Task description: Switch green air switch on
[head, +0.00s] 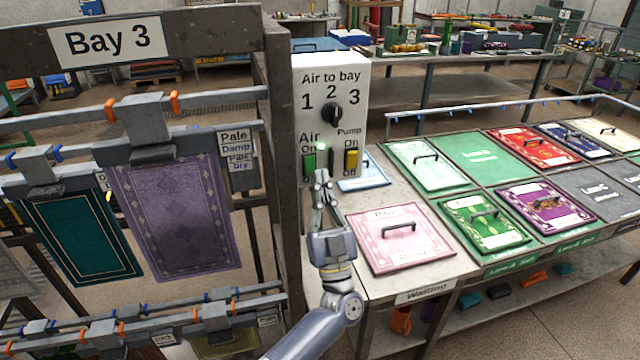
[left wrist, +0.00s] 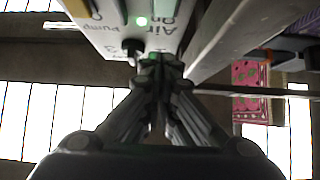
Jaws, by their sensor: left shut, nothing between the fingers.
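The green air switch (head: 308,163) is on the white control panel (head: 350,98), under the "Air On" label. I cannot tell for sure which way it is set. In the left wrist view the fingertips (left wrist: 154,62) are together near the panel. My right gripper is not in view.
A yellow pump switch (head: 351,160) and a black dial (head: 332,113) are on the same panel. The metal Bay 3 post (head: 282,150) stands close on the left, with hanging rugs beyond. A table (head: 365,203) with several rug samples is on the right.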

